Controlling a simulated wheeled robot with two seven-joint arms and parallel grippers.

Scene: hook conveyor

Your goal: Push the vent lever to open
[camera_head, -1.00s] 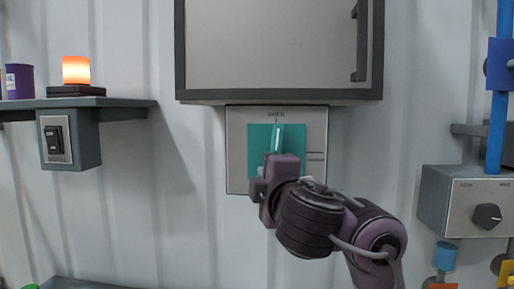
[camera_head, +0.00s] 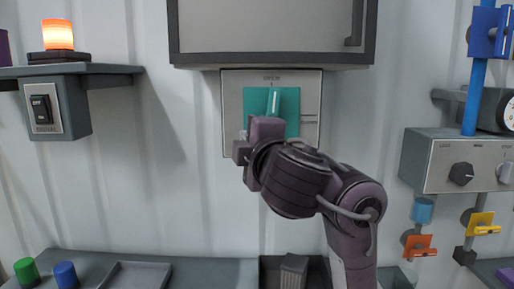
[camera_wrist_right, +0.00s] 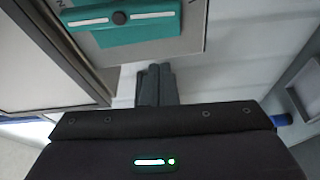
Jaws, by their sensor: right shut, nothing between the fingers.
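The vent lever (camera_head: 273,101) is a narrow upright handle with a white stripe, on a teal plate of a grey wall panel (camera_head: 232,112). My right gripper (camera_head: 254,146) is in front of the panel's lower part and hides the lever's lower end. Its fingers (camera_wrist_right: 154,83) are shut and empty; in the wrist view they appear apart from the lever. Whether they touch the panel is unclear. My left gripper is not in view.
A grey cabinet (camera_head: 270,28) hangs just above the panel. A shelf (camera_head: 70,70) with a lit orange lamp (camera_head: 57,36) and switch is at left. A knob box (camera_head: 440,163) and coloured hooks are at right. A bench (camera_head: 210,272) with a tray runs below.

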